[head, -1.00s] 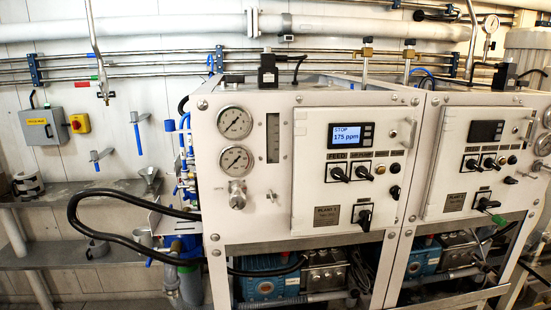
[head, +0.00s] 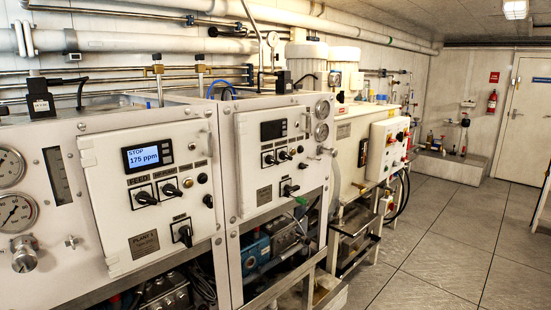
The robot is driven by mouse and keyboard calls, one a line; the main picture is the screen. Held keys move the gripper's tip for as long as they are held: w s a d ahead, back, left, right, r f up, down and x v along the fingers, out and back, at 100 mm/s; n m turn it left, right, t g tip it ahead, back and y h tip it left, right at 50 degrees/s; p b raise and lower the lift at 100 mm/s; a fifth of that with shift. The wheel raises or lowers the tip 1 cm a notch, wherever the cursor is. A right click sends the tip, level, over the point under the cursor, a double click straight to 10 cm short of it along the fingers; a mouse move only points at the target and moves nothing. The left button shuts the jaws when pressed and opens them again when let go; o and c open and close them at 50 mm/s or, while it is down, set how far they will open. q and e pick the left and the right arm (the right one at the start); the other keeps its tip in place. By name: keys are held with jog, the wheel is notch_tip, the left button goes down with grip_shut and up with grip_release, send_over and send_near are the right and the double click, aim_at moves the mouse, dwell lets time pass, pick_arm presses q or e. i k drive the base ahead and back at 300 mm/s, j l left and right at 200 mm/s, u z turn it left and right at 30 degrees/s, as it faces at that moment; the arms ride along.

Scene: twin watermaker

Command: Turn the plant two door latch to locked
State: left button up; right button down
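The plant two door (head: 282,150) is the second white panel door, right of the plant one door (head: 150,190). It looks closed against its cabinet. It carries a dark, blank display (head: 273,130), black rotary switches and a name plate (head: 264,194) too small to read. A small latch-like fitting (head: 307,122) sits near the door's right edge. It is too small to tell its position. Neither of my grippers is in view.
The plant one display (head: 147,156) reads STOP 175 ppm. Pressure gauges (head: 321,109) stand right of plant two. A white cabinet with a red button (head: 388,150) stands farther right. The tiled floor (head: 450,245) at right is open, towards a far door (head: 524,118).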

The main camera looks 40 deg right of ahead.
aim_at(302, 166)
jog(key=z, duration=1.35)
